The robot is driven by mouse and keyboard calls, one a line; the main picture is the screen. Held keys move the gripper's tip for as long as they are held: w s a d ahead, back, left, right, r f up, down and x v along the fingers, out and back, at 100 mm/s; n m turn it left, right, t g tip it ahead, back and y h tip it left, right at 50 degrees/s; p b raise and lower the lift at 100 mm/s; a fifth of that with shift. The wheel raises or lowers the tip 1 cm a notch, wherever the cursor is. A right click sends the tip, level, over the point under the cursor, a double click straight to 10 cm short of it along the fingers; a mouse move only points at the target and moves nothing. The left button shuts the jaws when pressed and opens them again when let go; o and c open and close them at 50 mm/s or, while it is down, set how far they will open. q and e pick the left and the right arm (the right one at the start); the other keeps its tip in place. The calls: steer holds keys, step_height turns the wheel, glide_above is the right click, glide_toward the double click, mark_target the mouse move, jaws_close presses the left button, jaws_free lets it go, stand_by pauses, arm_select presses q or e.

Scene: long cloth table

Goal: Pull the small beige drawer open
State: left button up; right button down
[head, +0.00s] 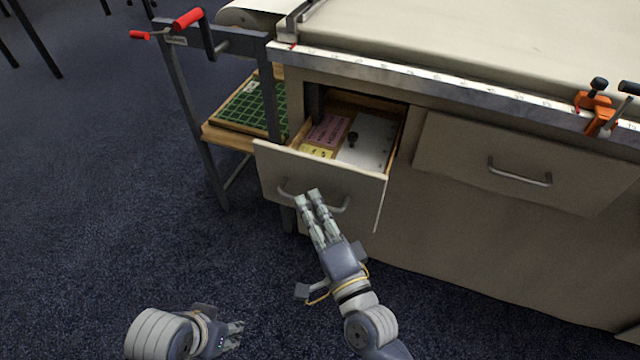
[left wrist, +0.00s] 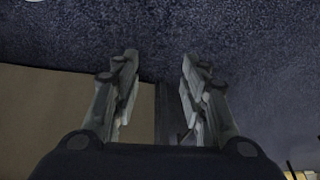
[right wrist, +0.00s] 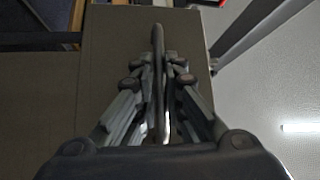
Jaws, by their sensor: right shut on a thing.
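The small beige drawer (head: 270,172) at the left of the cabinet stands part way open, and its inside shows in the head view. It has a grey bar handle (head: 340,206) on its front. My right gripper (head: 309,197) is shut on the handle, near its middle. In the right wrist view the handle (right wrist: 158,45) runs between the fingers (right wrist: 160,75), with the drawer front (right wrist: 115,50) behind. My left gripper (head: 238,332) is low over the carpet at the bottom of the head view. In the left wrist view its fingers (left wrist: 158,80) are spread apart with nothing between them.
The drawer holds a pink and yellow box (head: 326,134) and a white sheet (head: 368,143). A second, closed drawer (head: 450,150) is to the right. A green gridded tray (head: 245,108) rests on a wooden shelf at the left. Orange clamps (head: 594,105) sit on the table edge. The carpet in front is clear.

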arm_select(q)
steer(key=p+x, duration=0.2)
steer(key=x, duration=0.5)
steer(key=shift+s+f+g+p, duration=0.3)
steer(key=shift+f+p, duration=0.05)
steer(key=shift+f, duration=0.1)
arm_select(e)
steer(key=s+a, duration=0.3)
steer(key=s, duration=0.7)
steer(key=shift+s+a, duration=0.2)
steer(key=shift+s, duration=0.1)
arm_select(q)
steer(key=shift+d, duration=0.15)
arm_select(e)
steer(key=shift+f, duration=0.1)
steer(key=c, duration=1.7)
jaws_free()
steer(key=v, duration=1.2)
